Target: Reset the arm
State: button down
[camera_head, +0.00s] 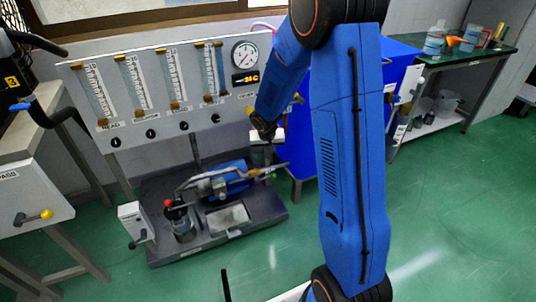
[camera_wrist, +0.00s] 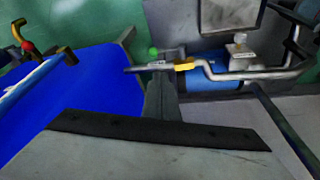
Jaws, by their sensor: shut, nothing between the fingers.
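My blue arm (camera_head: 345,150) with black joints rises across the middle of the head view and bends over to the left. At its end my gripper (camera_head: 267,150) points down in front of the gauge panel's lower right part. The gripper is shut and holds nothing. Its fingers are small and partly hidden in the head view. In the wrist view my gripper (camera_wrist: 161,97) shows as a narrow dark shape above a broad grey body, with pipes and a blue cylinder beyond it.
A panel (camera_head: 150,60) with several flow tubes and a round gauge (camera_head: 245,55) stands behind a low dark platform (camera_head: 165,250) carrying a blue pump (camera_head: 228,182). A blue cabinet (camera_head: 400,50) stands behind my arm. A green-topped bench (camera_head: 470,58) is at right. Green floor is clear at lower right.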

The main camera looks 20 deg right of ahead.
dwell(0.4)
jog(key=s+a+r+n, duration=0.1)
jog(key=s+r, duration=1.4)
jog(key=r, duration=0.4)
jog(key=s+a+r+n+y, duration=0.1)
jog(key=s+a+r, duration=0.1)
jog(key=s, duration=1)
jog(key=s+a+r+n+t, duration=0.1)
jog(key=s+a+r+n, duration=0.1)
jog(key=s, duration=1)
notch_tip(320, 180, up, 3)
jog(key=shift+a+f+y, duration=0.15)
jog(key=shift+a+y, duration=0.25)
jog(key=shift+a, duration=0.3)
